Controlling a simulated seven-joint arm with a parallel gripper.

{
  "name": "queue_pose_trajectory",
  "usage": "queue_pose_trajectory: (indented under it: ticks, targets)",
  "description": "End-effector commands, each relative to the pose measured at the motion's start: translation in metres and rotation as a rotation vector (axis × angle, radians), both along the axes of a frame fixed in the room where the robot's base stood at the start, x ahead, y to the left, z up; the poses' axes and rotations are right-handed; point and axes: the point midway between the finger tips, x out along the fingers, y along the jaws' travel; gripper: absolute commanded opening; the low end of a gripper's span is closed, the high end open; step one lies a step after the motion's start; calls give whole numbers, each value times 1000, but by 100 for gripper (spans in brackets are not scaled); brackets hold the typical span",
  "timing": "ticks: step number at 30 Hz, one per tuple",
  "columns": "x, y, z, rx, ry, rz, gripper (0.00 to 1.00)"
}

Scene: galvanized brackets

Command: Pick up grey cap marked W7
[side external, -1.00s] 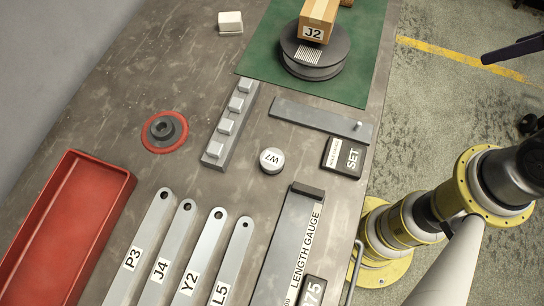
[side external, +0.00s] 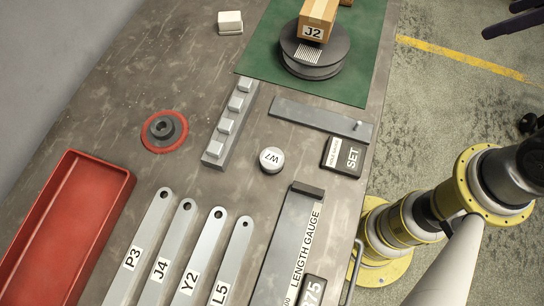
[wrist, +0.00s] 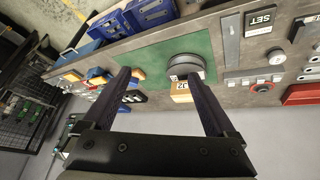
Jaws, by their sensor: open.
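The grey cap marked W7 (side external: 271,160) is a small round piece with a white top label. It stands upright on the workbench, between the stepped grey block and the SET block. In the wrist view the cap (wrist: 277,57) shows small at the right, well away from my fingers. My gripper (wrist: 159,75) is open, with its two dark fingers wide apart and nothing held between them. In the side view the fingertips of my gripper (side external: 498,20) show at the upper right edge, beyond the bench and far from the cap.
A stepped block (side external: 230,125), a flat bar with a pin (side external: 315,118), the SET block (side external: 344,156) and the length gauge (side external: 290,245) surround the cap. A J2 box (side external: 318,17) sits on a round stand (side external: 315,55). A red tray (side external: 68,225) lies left.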

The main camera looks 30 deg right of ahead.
Motion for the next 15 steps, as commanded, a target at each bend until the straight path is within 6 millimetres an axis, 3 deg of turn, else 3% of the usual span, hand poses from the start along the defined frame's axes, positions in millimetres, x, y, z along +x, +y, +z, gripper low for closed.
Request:
queue_pose_trajectory:
  ticks: [5, 8, 12, 15]
  targets:
    - [50, 42, 20, -60, 41, 280, 91]
    - [77, 80, 22, -89, 74, 455, 91]
    - [105, 152, 10, -135, 129, 718, 91]
    - [112, 212, -10, -165, 174, 897, 91]
